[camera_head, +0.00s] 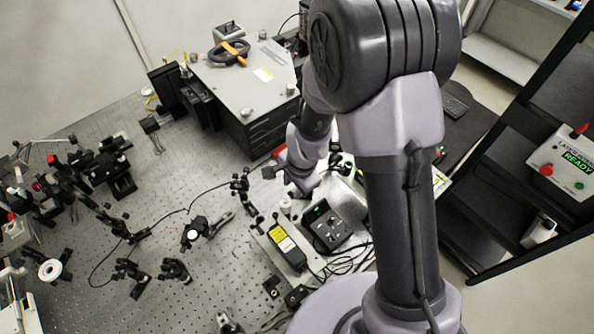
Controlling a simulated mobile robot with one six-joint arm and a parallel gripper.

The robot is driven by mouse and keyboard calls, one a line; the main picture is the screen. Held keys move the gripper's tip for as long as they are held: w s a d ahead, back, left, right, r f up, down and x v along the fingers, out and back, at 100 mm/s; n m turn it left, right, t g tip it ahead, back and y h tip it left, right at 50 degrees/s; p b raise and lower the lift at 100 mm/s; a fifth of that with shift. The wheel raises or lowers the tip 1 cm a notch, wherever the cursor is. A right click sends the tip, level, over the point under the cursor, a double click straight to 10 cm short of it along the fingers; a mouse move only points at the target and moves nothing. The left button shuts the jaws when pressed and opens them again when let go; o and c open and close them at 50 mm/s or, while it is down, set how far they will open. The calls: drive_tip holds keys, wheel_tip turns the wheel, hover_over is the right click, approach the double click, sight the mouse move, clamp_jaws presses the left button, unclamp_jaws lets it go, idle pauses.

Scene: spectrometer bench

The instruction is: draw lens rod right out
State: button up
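My gripper (273,170) is over the right part of the optical table, small and dark at the end of my arm. My wrist partly covers it, and I cannot tell whether its fingers are open or shut. A dark post-mounted optic (241,184) stands just left of and below it in the picture; I cannot tell whether they touch. Several dark rod and post mounts stand on the table, including one with a pale round face (193,234). I cannot tell which of them is the right lens rod.
A large grey box (245,85) stands at the back with an orange-handled tool (233,50) on it. A yellow-labelled black unit (286,245) and cables lie near my base. Crowded optics fill the left. The perforated tabletop (185,165) is bare in the middle.

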wheel_tip(320, 180, up, 15)
drive_tip(key=s+d+p, duration=0.1)
drive_tip(key=s+p, duration=0.1)
drive_tip(key=p, duration=0.1)
drive_tip(key=shift+s+d+r, duration=0.2)
drive_tip(key=shift+s+d, duration=0.1)
drive_tip(key=shift+d, duration=0.1)
